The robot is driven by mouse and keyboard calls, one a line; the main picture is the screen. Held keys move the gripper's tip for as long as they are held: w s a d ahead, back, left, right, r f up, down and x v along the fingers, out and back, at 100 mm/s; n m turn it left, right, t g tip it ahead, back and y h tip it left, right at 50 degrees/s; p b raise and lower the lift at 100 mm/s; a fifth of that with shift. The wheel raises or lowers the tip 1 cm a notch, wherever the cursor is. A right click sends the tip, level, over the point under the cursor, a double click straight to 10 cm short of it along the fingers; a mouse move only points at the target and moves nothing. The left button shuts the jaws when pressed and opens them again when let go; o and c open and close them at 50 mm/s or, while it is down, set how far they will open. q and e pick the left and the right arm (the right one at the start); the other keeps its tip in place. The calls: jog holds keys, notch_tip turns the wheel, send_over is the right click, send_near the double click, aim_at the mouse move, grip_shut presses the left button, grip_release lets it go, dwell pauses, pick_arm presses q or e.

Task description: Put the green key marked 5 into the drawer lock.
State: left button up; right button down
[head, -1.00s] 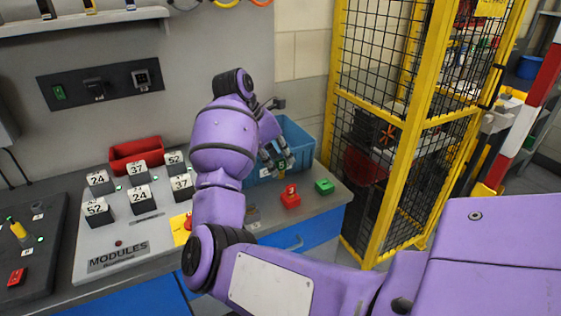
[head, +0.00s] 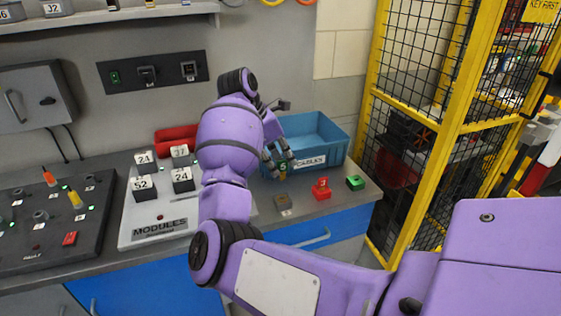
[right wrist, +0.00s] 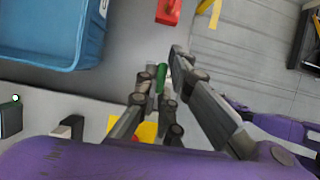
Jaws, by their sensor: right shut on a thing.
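My right gripper (head: 276,164) is shut on the green key marked 5 (head: 284,167). It holds the key in front of the left part of the blue bin, above the bench. In the right wrist view the green key (right wrist: 160,79) shows between the fingers. A small grey-brown block (head: 283,202) with a pale label sits on the bench front, above the blue drawer (head: 322,226); I cannot tell whether it is the drawer lock. The key is apart from this block. My left gripper is out of view.
A blue bin labelled CABLES (head: 335,137) stands behind the gripper. A red piece marked 3 (head: 321,188) and a green block (head: 355,183) stand to the right. The MODULES board (head: 160,229) and a dark panel (head: 45,246) lie left. A yellow mesh fence (head: 395,180) stands right.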

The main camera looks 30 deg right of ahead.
notch_tip(320, 180, down, 2)
jog(key=shift+f+b, duration=0.1)
jog(key=shift+b, duration=0.25)
notch_tip(320, 180, down, 2)
jog(key=shift+f+b, duration=0.25)
jog(key=shift+b, duration=0.15)
jog(key=shift+f, duration=0.45)
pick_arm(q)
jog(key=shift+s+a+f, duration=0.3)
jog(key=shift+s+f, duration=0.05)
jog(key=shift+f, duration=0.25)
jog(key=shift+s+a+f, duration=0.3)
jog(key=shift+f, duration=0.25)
pick_arm(e)
jog(key=shift+f, duration=0.1)
pick_arm(q)
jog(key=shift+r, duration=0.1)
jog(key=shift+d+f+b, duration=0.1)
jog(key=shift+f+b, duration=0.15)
jog(key=shift+b, duration=0.05)
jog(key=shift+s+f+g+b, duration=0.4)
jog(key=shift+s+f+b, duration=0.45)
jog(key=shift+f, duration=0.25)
pick_arm(e)
jog(key=shift+f, duration=1.75)
jog(key=c, duration=1.8)
grip_release()
